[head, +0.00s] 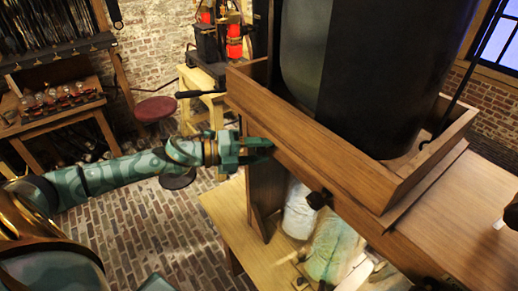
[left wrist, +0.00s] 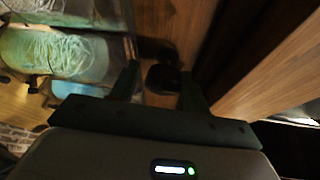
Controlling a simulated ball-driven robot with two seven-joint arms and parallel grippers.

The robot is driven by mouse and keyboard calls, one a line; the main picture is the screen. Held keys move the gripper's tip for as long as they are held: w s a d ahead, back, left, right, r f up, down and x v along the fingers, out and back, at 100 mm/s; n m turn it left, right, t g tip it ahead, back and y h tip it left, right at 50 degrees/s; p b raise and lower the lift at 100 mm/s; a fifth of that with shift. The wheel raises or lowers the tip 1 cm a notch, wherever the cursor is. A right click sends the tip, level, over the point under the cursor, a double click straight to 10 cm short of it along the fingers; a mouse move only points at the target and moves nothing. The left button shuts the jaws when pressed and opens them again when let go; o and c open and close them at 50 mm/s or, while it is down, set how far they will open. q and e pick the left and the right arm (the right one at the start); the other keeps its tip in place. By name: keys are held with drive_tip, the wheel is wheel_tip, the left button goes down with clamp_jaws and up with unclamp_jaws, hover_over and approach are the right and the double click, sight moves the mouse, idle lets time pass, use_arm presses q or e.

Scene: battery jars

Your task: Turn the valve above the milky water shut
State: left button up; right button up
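My left gripper (head: 268,150) reaches in from the left and points at the side of the raised wooden trough. In the left wrist view its two fingers (left wrist: 160,90) are apart, with a dark knob (left wrist: 162,77) showing between or beyond them; I cannot tell whether they touch it. In the head view a dark block-like knob (head: 320,199) sticks out of the wooden beam, to the right of and below the gripper. Below the beam stand a whitish jar (head: 299,212) and a pale greenish jar (head: 331,248). Two cloudy green jars with pale strands (left wrist: 50,52) show in the left wrist view. My right gripper is not seen.
A tall dark cylinder (head: 385,75) stands in the wooden trough (head: 330,160). A lower wooden bench (head: 237,228) is below. A workbench (head: 55,105), a red stool (head: 155,109) and a red-and-black apparatus (head: 215,38) stand behind.

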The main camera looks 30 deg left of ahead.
sight(256, 152)
use_arm(q)
drive_tip(key=shift+o, duration=0.2)
drive_tip(key=shift+r, duration=0.1)
drive_tip(key=shift+s+a, duration=0.35)
drive_tip(key=shift+a, duration=0.1)
drive_tip(key=b+v, duration=0.1)
drive_tip(key=v, duration=0.3)
drive_tip(key=shift+s+a, duration=0.1)
drive_tip(key=shift+s, duration=0.05)
drive_tip(key=p+v, duration=0.1)
drive_tip(key=v, duration=1)
